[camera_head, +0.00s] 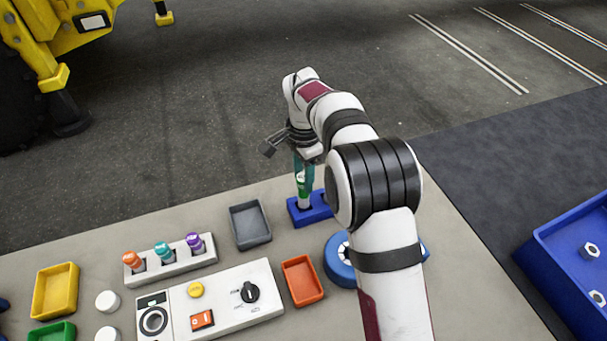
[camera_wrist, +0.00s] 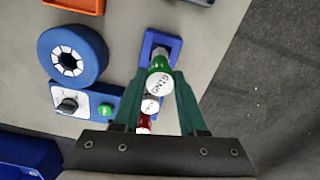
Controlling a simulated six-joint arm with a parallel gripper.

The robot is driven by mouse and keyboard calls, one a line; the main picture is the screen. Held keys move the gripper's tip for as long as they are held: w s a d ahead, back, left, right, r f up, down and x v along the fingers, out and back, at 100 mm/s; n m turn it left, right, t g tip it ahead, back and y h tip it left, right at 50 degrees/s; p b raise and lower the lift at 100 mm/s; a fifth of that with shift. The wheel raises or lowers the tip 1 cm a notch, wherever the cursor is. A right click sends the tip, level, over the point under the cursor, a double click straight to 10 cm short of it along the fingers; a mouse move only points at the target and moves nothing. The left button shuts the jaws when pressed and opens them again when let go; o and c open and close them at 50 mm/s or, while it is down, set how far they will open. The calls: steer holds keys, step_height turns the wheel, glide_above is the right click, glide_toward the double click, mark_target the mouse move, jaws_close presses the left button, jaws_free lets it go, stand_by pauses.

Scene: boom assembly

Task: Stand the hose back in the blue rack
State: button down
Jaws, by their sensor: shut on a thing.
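The hose piece, a slim green and white cylinder (camera_head: 302,186), is upright between the teal fingers of my gripper (camera_head: 304,168). Its labelled white top and green collar (camera_wrist: 159,80) show in the wrist view, where my gripper (camera_wrist: 163,88) is shut on it. Its lower end meets the blue rack (camera_head: 297,216) in the head view; I cannot tell whether it is fully seated. The rack (camera_wrist: 173,44) also shows in the wrist view, one end bare. A white-topped piece (camera_wrist: 150,105) and a red one (camera_wrist: 145,122) show between the fingers beyond the hose.
A blue ring-shaped object (camera_head: 338,266) lies near the rack, partly behind my arm. A grey tray (camera_head: 250,224), an orange tray (camera_head: 301,281), a white rack (camera_head: 165,265) with three capped pieces and a control panel (camera_head: 222,303) are nearby. A blue bin (camera_head: 560,262) is at right.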

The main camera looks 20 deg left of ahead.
steer(key=shift+f, duration=0.4)
steer(key=shift+f, duration=1.5)
steer(key=shift+f, duration=0.1)
steer(key=shift+c, duration=1.9)
jaws_free()
step_height(320, 180, up, 7)
steer(key=shift+f, duration=0.1)
